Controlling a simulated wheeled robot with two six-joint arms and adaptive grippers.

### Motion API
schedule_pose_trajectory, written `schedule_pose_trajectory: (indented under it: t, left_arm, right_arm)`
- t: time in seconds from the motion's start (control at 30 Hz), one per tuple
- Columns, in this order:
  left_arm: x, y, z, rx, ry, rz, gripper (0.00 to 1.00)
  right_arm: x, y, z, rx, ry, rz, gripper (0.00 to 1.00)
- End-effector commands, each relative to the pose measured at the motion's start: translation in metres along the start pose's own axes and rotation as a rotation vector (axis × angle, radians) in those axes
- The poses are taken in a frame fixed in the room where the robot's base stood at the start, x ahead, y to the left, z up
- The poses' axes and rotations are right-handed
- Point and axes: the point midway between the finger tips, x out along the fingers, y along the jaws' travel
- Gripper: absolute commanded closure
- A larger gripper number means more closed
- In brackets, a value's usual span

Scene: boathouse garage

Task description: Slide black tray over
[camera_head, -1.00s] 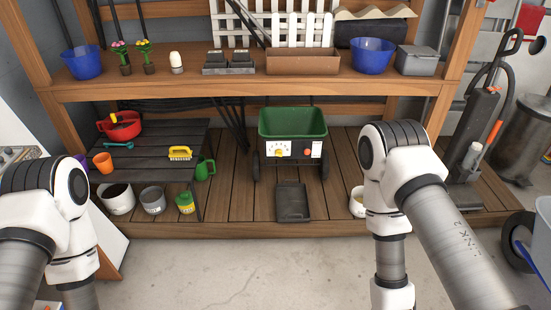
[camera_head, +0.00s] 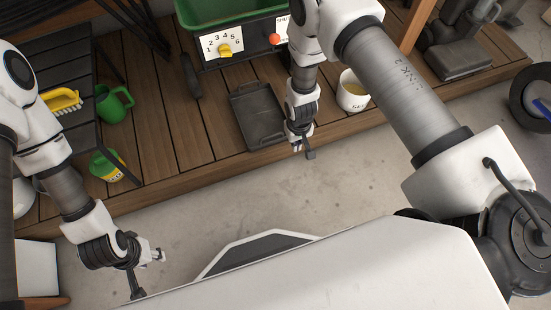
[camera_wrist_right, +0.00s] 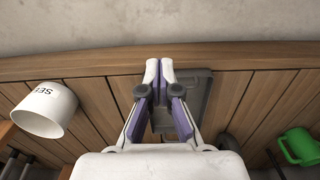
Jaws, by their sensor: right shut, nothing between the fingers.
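The black tray (camera_head: 258,112) lies flat on the wooden deck, near its front edge and in front of the green spreader. My right gripper (camera_head: 304,150) points down just right of the tray's front corner in the head view; contact cannot be told. In the right wrist view its fingers (camera_wrist_right: 160,68) are shut together with nothing between them, and they partly cover the tray (camera_wrist_right: 197,98). My left gripper (camera_head: 148,272) hangs at the lower left, away from the tray, with its fingers spread apart and empty.
The green spreader (camera_head: 225,48) stands behind the tray. A white bucket (camera_head: 353,92) stands right of my right gripper. A green watering can (camera_head: 113,104) and a green-yellow pot (camera_head: 106,168) are to the left.

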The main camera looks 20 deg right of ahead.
Motion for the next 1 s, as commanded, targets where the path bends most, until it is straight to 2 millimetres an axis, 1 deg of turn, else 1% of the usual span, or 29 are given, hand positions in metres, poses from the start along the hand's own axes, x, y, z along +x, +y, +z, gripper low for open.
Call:
schedule_pose_trajectory:
  t: [0.03, 0.1, 0.17, 0.2, 0.3, 0.37, 0.43, 0.57, 0.8, 0.87, 1.0]
  left_arm:
    - [0.052, 0.000, 0.000, 0.000, 0.000, 0.000, 0.60]
    - [0.075, -0.001, 0.000, 0.000, 0.000, 0.000, 0.60]
    - [0.088, -0.001, -0.001, 0.000, 0.001, 0.000, 0.60]
    - [0.094, -0.001, -0.001, 0.000, 0.001, 0.000, 0.60]
    - [0.098, -0.001, -0.001, 0.000, 0.002, 0.000, 0.60]
    - [0.098, -0.001, -0.001, 0.000, 0.002, 0.000, 0.60]
    - [0.101, -0.001, -0.001, 0.000, 0.002, 0.000, 0.60]
    - [0.114, -0.001, -0.001, 0.000, 0.002, 0.000, 0.60]
    - [0.141, -0.001, -0.001, 0.000, 0.002, 0.000, 0.60]
    - [0.147, -0.001, -0.001, 0.000, 0.002, 0.000, 0.60]
    - [0.161, -0.001, -0.001, 0.000, 0.002, 0.000, 0.60]
  right_arm:
    - [0.050, -0.008, -0.022, -0.007, 0.008, -0.002, 1.00]
    - [0.069, -0.017, -0.044, -0.013, 0.006, -0.006, 1.00]
    - [0.079, -0.023, -0.059, -0.016, 0.005, -0.009, 1.00]
    - [0.082, -0.026, -0.066, -0.018, 0.004, -0.011, 1.00]
    - [0.084, -0.031, -0.074, -0.021, 0.001, -0.013, 1.00]
    - [0.086, -0.032, -0.075, -0.021, 0.000, -0.013, 1.00]
    - [0.093, -0.032, -0.075, -0.022, -0.002, -0.013, 1.00]
    - [0.118, -0.032, -0.074, -0.021, -0.002, -0.013, 1.00]
    - [0.173, -0.032, -0.074, -0.021, -0.002, -0.013, 1.00]
    - [0.185, -0.032, -0.074, -0.021, -0.001, -0.013, 1.00]
    - [0.184, -0.033, -0.100, -0.021, 0.005, -0.013, 1.00]
